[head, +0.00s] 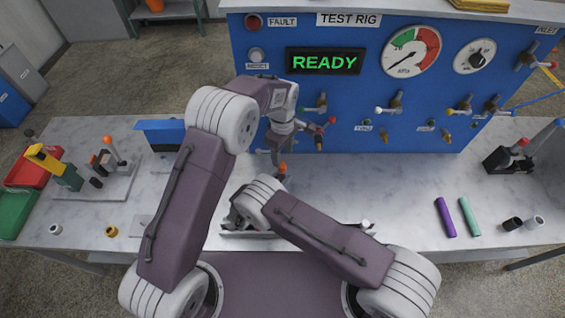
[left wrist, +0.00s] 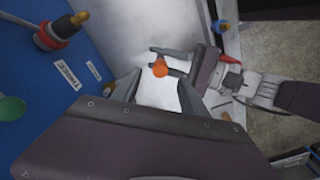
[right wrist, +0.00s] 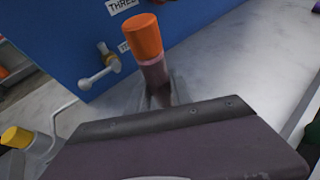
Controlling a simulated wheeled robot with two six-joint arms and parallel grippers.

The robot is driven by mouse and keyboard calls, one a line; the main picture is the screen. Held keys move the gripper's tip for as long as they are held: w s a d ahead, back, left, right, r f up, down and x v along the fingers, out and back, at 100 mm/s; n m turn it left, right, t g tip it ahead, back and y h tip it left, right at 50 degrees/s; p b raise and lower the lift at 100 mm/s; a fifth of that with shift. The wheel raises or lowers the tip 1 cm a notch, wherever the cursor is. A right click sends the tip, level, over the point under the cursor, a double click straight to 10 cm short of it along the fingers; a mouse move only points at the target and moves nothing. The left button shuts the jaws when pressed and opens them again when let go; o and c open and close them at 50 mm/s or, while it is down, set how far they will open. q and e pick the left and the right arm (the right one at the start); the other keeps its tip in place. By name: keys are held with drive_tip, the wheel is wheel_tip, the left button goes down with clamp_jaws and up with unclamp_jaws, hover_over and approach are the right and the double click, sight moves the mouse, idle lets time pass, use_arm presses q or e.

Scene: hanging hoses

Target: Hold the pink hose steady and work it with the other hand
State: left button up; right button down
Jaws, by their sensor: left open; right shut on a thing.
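The pink hose (right wrist: 156,76) shows in the right wrist view as a short dusky pink length with an orange end (right wrist: 143,37) pointing up. My right gripper (right wrist: 160,98) is shut on it below the orange end. In the head view the orange end (head: 283,168) stands above the table, just below my left gripper (head: 277,153). In the left wrist view my left gripper (left wrist: 164,88) is open, its fingers apart on either side of the orange end (left wrist: 160,69), with no contact visible. The hose's lower part is hidden by my right gripper and arm.
The blue test rig (head: 260,115) with valves and hose fittings stands close behind my grippers. A purple tube (head: 445,217) and a teal tube (head: 469,216) lie at the right on the marble table (head: 390,190). Red (head: 32,168) and green (head: 15,212) bins are at the left.

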sight(283, 165)
use_arm(q)
wheel_tip(283, 165, up, 5)
wheel_tip(283, 165, down, 12)
drive_tip(key=shift+r, duration=0.1)
idle(0.6)
clamp_jaws()
unclamp_jaws()
wheel_tip(283, 165, up, 12)
idle(0.4)
